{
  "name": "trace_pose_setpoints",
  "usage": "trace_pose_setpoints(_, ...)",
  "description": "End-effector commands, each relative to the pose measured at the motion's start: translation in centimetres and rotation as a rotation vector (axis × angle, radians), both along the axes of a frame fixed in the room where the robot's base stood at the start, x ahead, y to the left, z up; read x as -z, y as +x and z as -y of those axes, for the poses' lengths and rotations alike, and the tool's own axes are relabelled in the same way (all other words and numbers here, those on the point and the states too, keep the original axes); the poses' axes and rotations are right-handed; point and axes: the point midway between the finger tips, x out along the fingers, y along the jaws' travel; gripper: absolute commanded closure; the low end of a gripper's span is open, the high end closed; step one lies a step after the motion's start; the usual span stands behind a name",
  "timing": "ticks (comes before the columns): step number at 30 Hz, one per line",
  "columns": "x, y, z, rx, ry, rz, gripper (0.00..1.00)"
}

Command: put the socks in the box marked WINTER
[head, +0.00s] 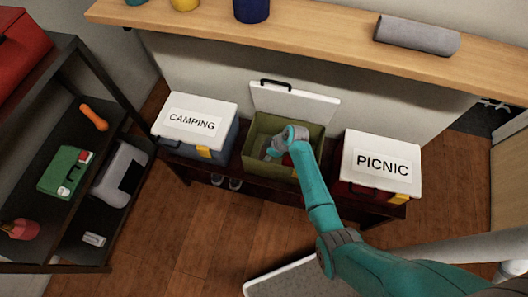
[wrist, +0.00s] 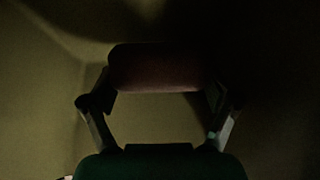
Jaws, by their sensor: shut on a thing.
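A dull red rolled bundle, which looks like the socks, sits between my fingers in the wrist view (wrist: 158,68). In the head view only a small red patch of it (head: 287,160) shows beside my gripper. My gripper (head: 274,149) is shut on the bundle, down inside an open olive-green box (head: 270,172) in the middle of the bench. The box's white lid (head: 295,102) stands raised behind it, and no label on it can be read. Whether the bundle touches the box floor is too dark to tell.
A closed box marked CAMPING (head: 195,118) stands to the left and a closed box marked PICNIC (head: 381,162) to the right, close beside. A wooden shelf (head: 310,45) runs above. A dark rack (head: 75,170) with several objects stands at the left.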

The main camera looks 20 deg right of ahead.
Motion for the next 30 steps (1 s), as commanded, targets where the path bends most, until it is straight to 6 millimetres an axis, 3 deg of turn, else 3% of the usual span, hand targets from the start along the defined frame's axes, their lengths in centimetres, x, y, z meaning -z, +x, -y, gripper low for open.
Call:
trace_pose_setpoints(8, 0.5, 0.0, 0.0, 0.0, 0.0, 0.0, 0.47)
trace_pose_setpoints(9, 0.5, 0.0, 0.0, 0.0, 0.0, 0.0, 0.05)
trace_pose_setpoints(10, 0.5, 0.0, 0.0, 0.0, 0.0, 0.0, 0.0)
trace_pose_setpoints(23, 0.1, 0.0, 0.0, -0.001, 0.0, 0.0, 0.0)
trace_pose_setpoints(30, -3.0, -0.7, 1.1, 0.003, 0.0, 0.004, 0.0)
